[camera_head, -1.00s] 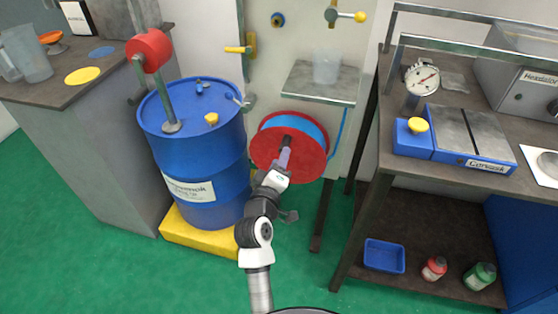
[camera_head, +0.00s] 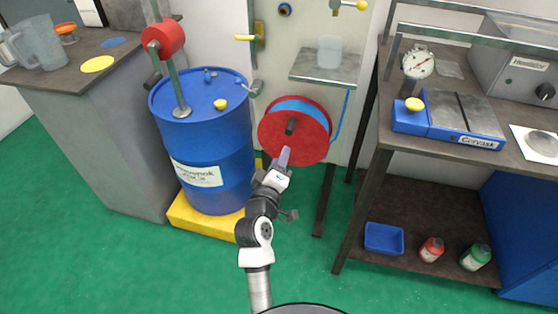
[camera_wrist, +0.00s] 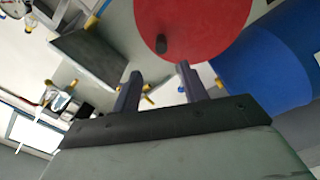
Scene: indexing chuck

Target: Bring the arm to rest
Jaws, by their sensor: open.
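My gripper (camera_head: 284,157) is raised in front of the red hose reel (camera_head: 300,138), and its fingers are pale purple. In the wrist view my gripper (camera_wrist: 157,84) has its two fingers apart with nothing between them. The red reel (camera_wrist: 205,22) with its dark knob lies beyond the fingertips there. In the head view the reel's dark knob (camera_head: 291,126) stands just above the fingertips, with a small gap showing between them.
A blue drum (camera_head: 205,150) on a yellow base (camera_head: 190,217) stands left of my arm. A workbench (camera_head: 390,135) with a blue-based device (camera_head: 450,122) stands at right. A small metal shelf (camera_head: 325,68) is above the reel. Green floor is clear in front.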

